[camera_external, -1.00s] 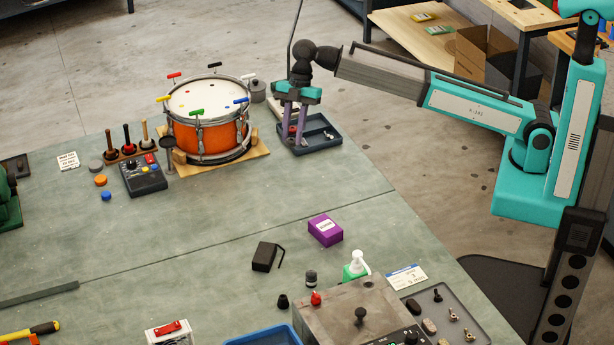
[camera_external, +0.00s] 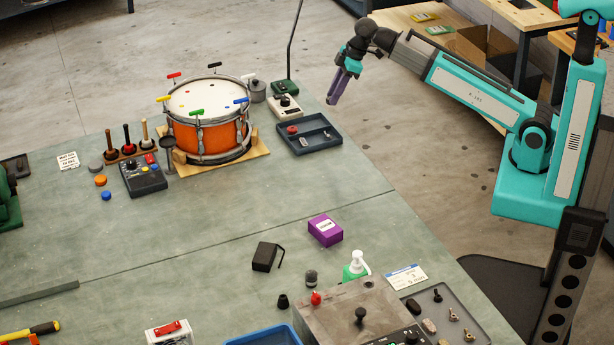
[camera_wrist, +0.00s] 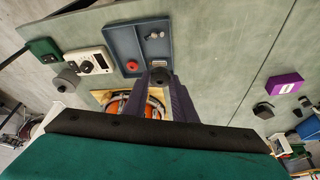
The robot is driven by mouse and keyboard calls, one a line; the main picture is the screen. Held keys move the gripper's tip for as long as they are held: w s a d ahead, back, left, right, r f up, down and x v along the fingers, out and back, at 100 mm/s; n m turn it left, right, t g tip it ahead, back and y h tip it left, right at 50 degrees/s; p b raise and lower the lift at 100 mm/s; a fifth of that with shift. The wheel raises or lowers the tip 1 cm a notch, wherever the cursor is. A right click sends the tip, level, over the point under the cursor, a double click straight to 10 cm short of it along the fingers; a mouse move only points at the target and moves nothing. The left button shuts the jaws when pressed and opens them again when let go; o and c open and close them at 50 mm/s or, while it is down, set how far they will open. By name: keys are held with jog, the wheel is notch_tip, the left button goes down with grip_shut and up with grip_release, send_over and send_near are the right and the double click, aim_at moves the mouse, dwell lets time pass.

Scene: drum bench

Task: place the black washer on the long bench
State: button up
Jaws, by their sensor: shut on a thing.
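My gripper (camera_external: 333,101) is up in the air to the right of the blue-grey tray (camera_external: 322,150) in the external view. Its purple-grey fingers point down and left. In the wrist view my gripper (camera_wrist: 161,84) is shut on a dark round piece with a hole, the black washer (camera_wrist: 160,76), at the fingertips. In the external view the washer is too small to make out. The long green-topped bench (camera_external: 300,195) carries the tray, the drum and many small things.
The orange drum (camera_external: 208,130) stands on a wooden board left of the tray. A beige meter (camera_external: 286,106) sits behind the tray, which holds a red piece (camera_external: 292,129) and small metal parts. A purple box (camera_external: 325,230) lies nearer. The bench middle is clear.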

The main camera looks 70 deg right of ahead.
jog(key=shift+s+d+f+m+t+h, duration=0.1)
jog(key=shift+s+d+m+h, duration=0.2)
jog(key=shift+m, duration=0.65)
jog(key=shift+s+d+m+t+h, duration=0.2)
jog(key=shift+m+h, duration=0.25)
jog(key=shift+m, duration=0.55)
jog(key=shift+s+d+f+m+h, duration=0.15)
jog(key=shift+d+m+h, duration=0.2)
jog(key=shift+m, duration=0.6)
jog(key=shift+r, duration=0.1)
jog(key=shift+s, duration=0.1)
jog(key=s+f, duration=0.5)
jog(key=f, duration=0.1)
jog(key=shift+f, duration=0.35)
jog(key=shift+n, duration=0.3)
